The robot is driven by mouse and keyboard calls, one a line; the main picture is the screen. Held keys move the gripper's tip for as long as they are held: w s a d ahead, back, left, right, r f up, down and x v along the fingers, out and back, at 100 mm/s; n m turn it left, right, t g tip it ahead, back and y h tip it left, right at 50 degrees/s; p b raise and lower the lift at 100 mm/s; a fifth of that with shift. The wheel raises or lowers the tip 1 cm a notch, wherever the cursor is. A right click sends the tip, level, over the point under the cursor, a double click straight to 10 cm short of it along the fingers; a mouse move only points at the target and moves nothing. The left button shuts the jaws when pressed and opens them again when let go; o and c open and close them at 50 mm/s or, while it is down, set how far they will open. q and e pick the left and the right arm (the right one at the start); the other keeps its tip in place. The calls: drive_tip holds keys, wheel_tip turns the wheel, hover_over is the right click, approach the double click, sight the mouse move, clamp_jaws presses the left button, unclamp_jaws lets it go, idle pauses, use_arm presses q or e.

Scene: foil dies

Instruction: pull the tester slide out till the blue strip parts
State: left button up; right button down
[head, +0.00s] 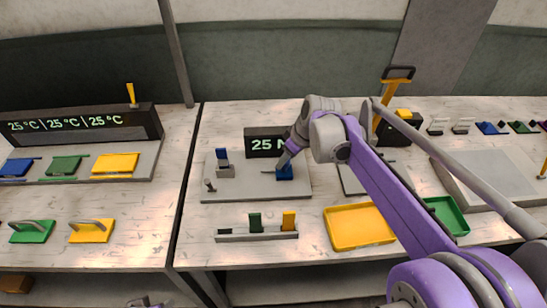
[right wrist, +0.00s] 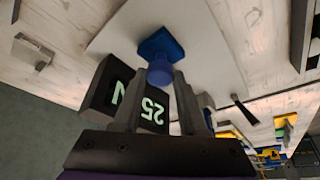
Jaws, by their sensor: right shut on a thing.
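The tester is a grey plate (head: 240,190) with a dark display (head: 258,138) reading 25 N. A blue slide block (head: 284,174) sits on the plate's right half. In the right wrist view, the blue block (right wrist: 160,42) has a round blue knob (right wrist: 160,73) between my fingers. My right gripper (head: 284,162) is shut on this knob; its fingers also show in the right wrist view (right wrist: 160,78). A grey holder (head: 225,172) with an upright blue piece (head: 222,155) stands to the left. I cannot make out a strip between holder and block. My left gripper is not seen.
A rack (head: 240,237) with green and yellow pieces stands in front of the tester. A yellow tray (head: 358,226) and a green tray (head: 447,215) lie to the right. A second table with coloured dies (head: 115,163) stands at the left, across a gap.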

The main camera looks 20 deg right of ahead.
drive_tip(key=shift+a, duration=0.1)
drive_tip(key=shift+c, duration=2.3)
unclamp_jaws()
drive_tip(key=v, duration=1)
drive_tip(key=shift+s+r+p, duration=0.2)
drive_tip(key=shift+r+p, duration=0.15)
drive_tip(key=shift+f, duration=0.1)
